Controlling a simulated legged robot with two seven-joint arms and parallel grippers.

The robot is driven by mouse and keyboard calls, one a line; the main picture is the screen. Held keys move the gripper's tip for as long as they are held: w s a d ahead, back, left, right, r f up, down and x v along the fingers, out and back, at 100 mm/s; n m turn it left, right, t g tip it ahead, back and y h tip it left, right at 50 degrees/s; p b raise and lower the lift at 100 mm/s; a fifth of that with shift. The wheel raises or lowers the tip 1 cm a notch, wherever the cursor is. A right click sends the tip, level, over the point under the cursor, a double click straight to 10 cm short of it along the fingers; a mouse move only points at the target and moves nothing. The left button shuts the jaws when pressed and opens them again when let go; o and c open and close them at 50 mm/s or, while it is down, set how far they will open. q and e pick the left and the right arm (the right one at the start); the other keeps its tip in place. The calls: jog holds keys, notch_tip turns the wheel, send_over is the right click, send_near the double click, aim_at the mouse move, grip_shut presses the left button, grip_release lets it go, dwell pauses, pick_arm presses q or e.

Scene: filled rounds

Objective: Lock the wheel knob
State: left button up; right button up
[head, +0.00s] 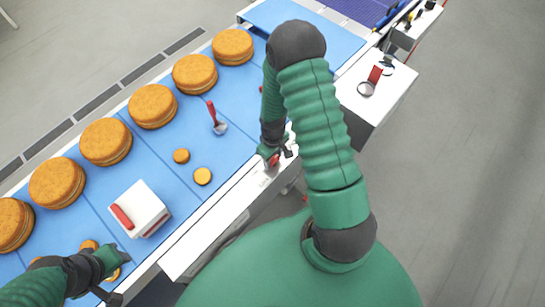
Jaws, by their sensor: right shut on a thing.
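My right gripper (275,156) is at the near edge of the blue conveyor, low beside the white side rail. It is shut on a small red part (273,161), which looks like the knob; the fingers and wrist hide most of it. The wheel itself cannot be made out. My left gripper (116,277) is at the lower left over the conveyor, near small round pieces. Its fingers are too small and partly hidden to tell whether they are open.
Large round cakes (106,142) line the conveyor's far side (150,165). A white box with a red handle (144,210), a red-handled tool (216,118) and small rounds (202,176) lie nearer. A white cabinet (385,100) with a red-handled item (370,81) stands right. Grey floor is clear further right.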

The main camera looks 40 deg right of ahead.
aim_at(273, 158)
jog(key=shift+s, duration=0.1)
dwell(0.3)
jog(key=o, duration=1.4)
jog(key=shift+c, duration=0.2)
notch_tip(273, 158, up, 17)
jog(key=b, duration=0.1)
jog(key=shift+f+b, duration=0.2)
jog(key=shift+b, duration=0.15)
jog(key=shift+d, duration=0.15)
